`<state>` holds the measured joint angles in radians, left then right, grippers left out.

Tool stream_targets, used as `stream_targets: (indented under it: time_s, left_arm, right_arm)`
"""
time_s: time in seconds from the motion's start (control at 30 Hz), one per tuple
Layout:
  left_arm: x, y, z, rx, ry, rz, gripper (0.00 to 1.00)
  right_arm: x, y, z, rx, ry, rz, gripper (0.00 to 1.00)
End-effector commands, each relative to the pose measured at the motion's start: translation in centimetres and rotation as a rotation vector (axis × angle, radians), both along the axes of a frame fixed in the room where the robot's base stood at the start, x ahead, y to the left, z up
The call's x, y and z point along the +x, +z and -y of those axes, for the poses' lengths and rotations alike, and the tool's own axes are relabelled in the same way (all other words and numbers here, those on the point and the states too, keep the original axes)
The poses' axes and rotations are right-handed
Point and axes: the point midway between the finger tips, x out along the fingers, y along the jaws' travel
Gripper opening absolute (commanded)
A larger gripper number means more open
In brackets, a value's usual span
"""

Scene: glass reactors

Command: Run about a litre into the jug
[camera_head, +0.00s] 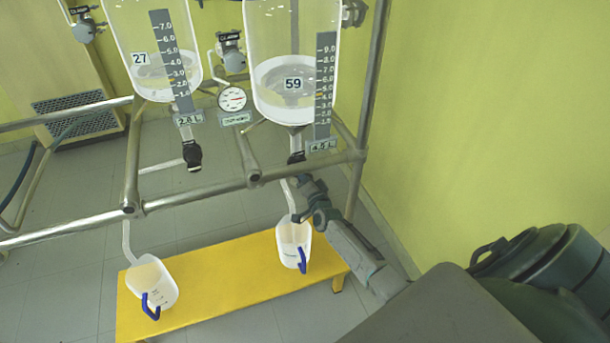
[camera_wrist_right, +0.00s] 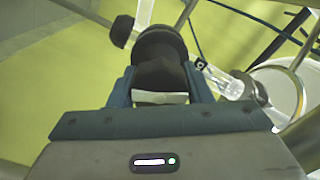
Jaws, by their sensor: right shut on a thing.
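Reactor 59 (camera_head: 297,55) hangs at the right of the frame, with pale liquid in its lower part and a tag (camera_head: 322,145) that seems to read 4.5 L. Its black drain valve (camera_head: 296,157) is below it. My right gripper (camera_head: 301,184) is at that valve. In the right wrist view my right gripper (camera_wrist_right: 160,88) is shut on the dark valve handle (camera_wrist_right: 158,50). A white jug with a blue handle (camera_head: 293,243) stands under the outlet tube (camera_head: 287,196) of this reactor. Its liquid level cannot be told. My left gripper is out of view.
Reactor 27 (camera_head: 153,50), with its own black valve (camera_head: 192,157), hangs to the left. A second jug (camera_head: 152,283) stands below on the yellow bench (camera_head: 215,290). A gauge (camera_head: 232,98) sits between the reactors.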

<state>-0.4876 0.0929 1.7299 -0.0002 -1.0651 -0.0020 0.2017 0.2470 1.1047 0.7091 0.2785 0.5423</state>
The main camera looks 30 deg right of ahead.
Motion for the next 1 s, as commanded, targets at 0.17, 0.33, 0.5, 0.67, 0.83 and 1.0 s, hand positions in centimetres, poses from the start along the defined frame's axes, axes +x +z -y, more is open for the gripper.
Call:
stream_targets:
  time_s: [0.17,0.33,0.5,0.67,0.83,1.0]
  left_arm:
    - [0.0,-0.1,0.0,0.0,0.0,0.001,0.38]
    - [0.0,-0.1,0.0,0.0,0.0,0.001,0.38]
    - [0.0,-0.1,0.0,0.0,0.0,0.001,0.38]
    - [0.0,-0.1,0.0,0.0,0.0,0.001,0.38]
    - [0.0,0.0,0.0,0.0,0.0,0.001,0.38]
    - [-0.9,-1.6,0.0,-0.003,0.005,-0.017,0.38]
  right_arm:
    - [-0.1,-0.2,-0.1,-0.004,0.001,-0.005,0.22]
    - [-0.1,-0.3,-0.1,-0.004,0.001,-0.005,0.22]
    - [-0.1,-0.2,-0.1,-0.003,0.0,-0.004,0.65]
    - [0.0,-0.1,-0.1,-0.004,0.0,-0.003,0.67]
    - [-0.2,-0.1,-0.1,-0.005,0.0,-0.003,0.67]
    - [-1.9,0.0,-0.5,-0.004,0.001,-0.004,0.67]
